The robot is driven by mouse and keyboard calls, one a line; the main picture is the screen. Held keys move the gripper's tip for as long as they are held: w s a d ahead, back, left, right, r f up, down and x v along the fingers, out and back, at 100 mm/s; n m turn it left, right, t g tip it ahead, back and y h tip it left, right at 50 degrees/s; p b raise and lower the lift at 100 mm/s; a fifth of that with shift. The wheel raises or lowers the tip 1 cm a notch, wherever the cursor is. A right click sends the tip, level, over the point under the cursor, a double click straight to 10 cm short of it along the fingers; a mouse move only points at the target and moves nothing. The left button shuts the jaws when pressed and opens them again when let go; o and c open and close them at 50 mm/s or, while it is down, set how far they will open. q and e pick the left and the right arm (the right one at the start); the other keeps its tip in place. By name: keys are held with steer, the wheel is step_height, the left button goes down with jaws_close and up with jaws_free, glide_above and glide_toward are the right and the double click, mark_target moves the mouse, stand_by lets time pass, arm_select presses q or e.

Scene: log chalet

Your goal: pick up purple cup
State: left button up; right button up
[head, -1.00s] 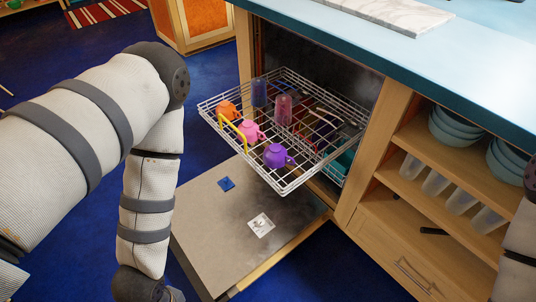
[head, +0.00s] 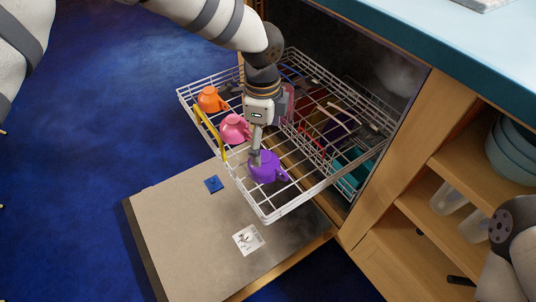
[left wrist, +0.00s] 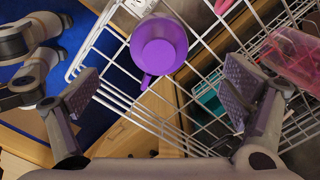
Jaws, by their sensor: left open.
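The purple cup (head: 267,168) sits in the front part of the white wire dishwasher rack (head: 284,213). In the left wrist view the purple cup (left wrist: 158,46) shows its round face, with its handle toward the bottom of the picture. My left gripper (head: 256,156) reaches down from above, right at the cup's upper left side in the head view. In the left wrist view the left gripper (left wrist: 160,92) has its two fingers wide apart, with nothing between the tips and the cup just beyond. Only part of my right arm shows; its gripper is out of view.
A pink cup (head: 235,129) and an orange cup (head: 212,99) stand in the rack next to the purple cup. A pink tumbler (left wrist: 294,58) is close to one finger. The open dishwasher door (head: 190,233) lies below; shelves (head: 408,243) stand on the right.

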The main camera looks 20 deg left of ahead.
mark_target(264, 156)
arm_select(q)
step_height(264, 156, down, 8)
steer(key=shift+d+f+b, duration=0.1)
steer(key=shift+f+b, duration=0.1)
steer(key=shift+b, duration=0.15)
steer(key=c, duration=1.4)
